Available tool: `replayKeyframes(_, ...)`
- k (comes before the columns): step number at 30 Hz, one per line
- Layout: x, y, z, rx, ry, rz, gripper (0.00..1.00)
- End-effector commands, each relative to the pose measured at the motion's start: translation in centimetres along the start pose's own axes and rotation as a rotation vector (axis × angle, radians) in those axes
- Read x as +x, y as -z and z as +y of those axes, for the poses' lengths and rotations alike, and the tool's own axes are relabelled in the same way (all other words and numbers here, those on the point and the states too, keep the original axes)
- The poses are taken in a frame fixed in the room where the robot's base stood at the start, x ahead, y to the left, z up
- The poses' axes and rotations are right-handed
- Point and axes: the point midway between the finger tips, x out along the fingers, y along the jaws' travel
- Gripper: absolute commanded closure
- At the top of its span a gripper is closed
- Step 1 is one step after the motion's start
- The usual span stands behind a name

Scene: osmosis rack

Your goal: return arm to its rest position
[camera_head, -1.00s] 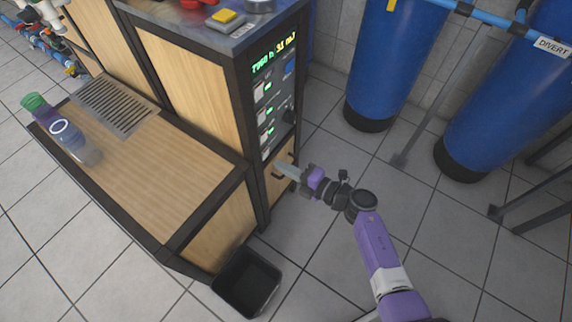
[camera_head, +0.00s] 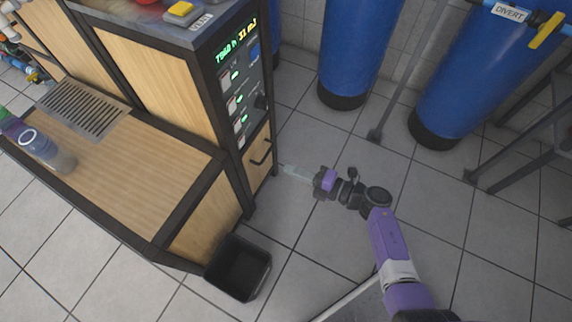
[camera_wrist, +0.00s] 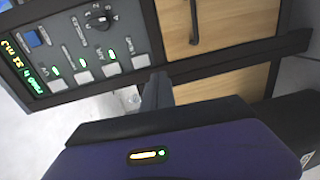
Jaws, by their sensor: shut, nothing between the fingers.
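My gripper (camera_head: 290,171) is at the end of my purple and black arm, in the middle of the head view. Its pale fingers are together and empty, and they point left toward the cabinet's lower drawer. A gap of floor shows between the fingertips and the drawer handle (camera_head: 262,153). In the wrist view the gripper's fingers (camera_wrist: 157,92) show as a dark narrow shape in front of the cabinet, with the control panel (camera_wrist: 85,45) to the left and the drawer handle (camera_wrist: 194,22) above right.
A black bin (camera_head: 238,268) is on the floor below. Blue tanks (camera_head: 355,50) and grey metal legs (camera_head: 515,140) stand at back right.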

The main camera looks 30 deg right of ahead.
Motion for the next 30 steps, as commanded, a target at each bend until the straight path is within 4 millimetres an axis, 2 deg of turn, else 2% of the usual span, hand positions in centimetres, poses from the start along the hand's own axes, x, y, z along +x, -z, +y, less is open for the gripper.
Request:
replayKeyframes(17, 0.0, 0.0, 0.0, 0.003, 0.0, 0.0, 1.0)
replayKeyframes(20, 0.0, -0.9, 0.1, 0.033, -0.002, -0.037, 1.0)
replayKeyframes(23, -0.1, -3.1, 2.0, 0.068, -0.049, -0.108, 1.0)
replayKeyframes(27, -1.4, -6.1, 6.5, 0.153, -0.17, -0.244, 1.0)
replayKeyframes(30, -3.2, -6.3, 9.4, 0.262, -0.27, -0.332, 1.0)
